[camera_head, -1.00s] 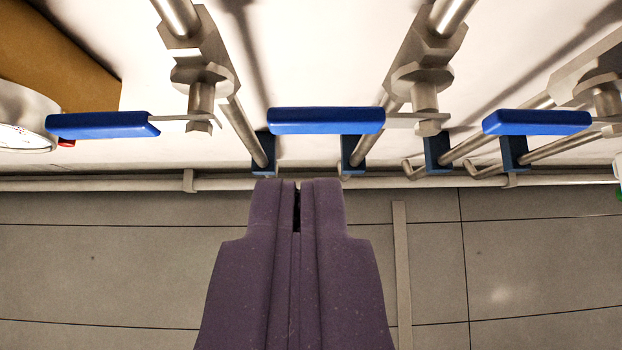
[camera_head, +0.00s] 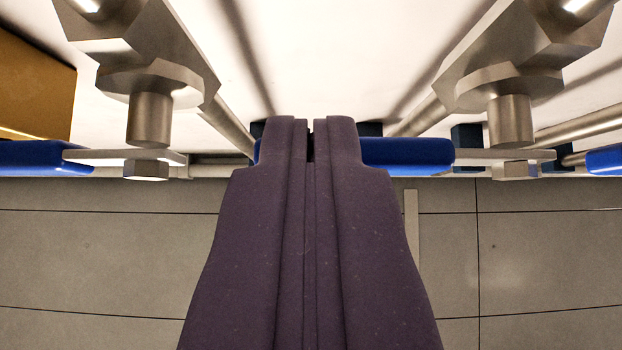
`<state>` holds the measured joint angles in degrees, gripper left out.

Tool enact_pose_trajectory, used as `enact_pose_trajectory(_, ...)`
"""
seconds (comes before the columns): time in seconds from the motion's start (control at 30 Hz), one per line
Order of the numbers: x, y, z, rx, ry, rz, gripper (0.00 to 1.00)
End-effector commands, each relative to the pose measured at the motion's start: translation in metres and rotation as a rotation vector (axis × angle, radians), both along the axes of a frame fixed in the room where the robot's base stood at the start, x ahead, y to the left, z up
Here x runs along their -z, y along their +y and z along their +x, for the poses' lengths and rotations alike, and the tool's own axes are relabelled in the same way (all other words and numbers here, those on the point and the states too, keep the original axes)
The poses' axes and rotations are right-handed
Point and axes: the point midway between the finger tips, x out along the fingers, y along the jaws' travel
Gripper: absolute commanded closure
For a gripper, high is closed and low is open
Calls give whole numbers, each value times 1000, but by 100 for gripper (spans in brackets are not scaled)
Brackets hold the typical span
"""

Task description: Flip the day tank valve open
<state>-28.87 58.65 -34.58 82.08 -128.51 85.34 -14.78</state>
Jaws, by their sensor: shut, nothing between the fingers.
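Several valves with blue lever handles sit on steel pipes along a white wall; no label shows which is the day tank valve. The middle blue handle (camera_head: 408,153) lies level, crosswise in the picture, and joins the valve body (camera_head: 520,70) on its right. My gripper (camera_head: 311,124) is shut and empty. Its fingertips overlap this handle and hide its left part; I cannot tell whether they touch it. The left handle (camera_head: 40,155) belongs to the left valve body (camera_head: 145,50). A right handle (camera_head: 604,160) shows only in part.
A tan-yellow block (camera_head: 35,88) stands at the left. Steel pipes (camera_head: 228,125) and dark blue pipe clamps (camera_head: 468,140) lie behind the handles. Grey floor tiles (camera_head: 100,250) fill the lower picture and look clear.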

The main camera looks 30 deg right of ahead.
Motion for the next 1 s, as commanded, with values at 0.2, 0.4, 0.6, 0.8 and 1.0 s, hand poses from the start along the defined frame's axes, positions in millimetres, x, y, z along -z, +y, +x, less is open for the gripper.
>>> enact_pose_trajectory(0.2, -6, -1, -1, -1, 26, -36, 100)
enact_pose_trajectory(0.4, -7, -2, -2, 0, 42, -57, 100)
enact_pose_trajectory(0.6, -13, -3, -3, -1, 71, -98, 100)
enact_pose_trajectory(0.8, -26, -6, -5, 0, 138, -190, 100)
enact_pose_trajectory(1.0, -43, -7, -6, -1, 158, -218, 100)
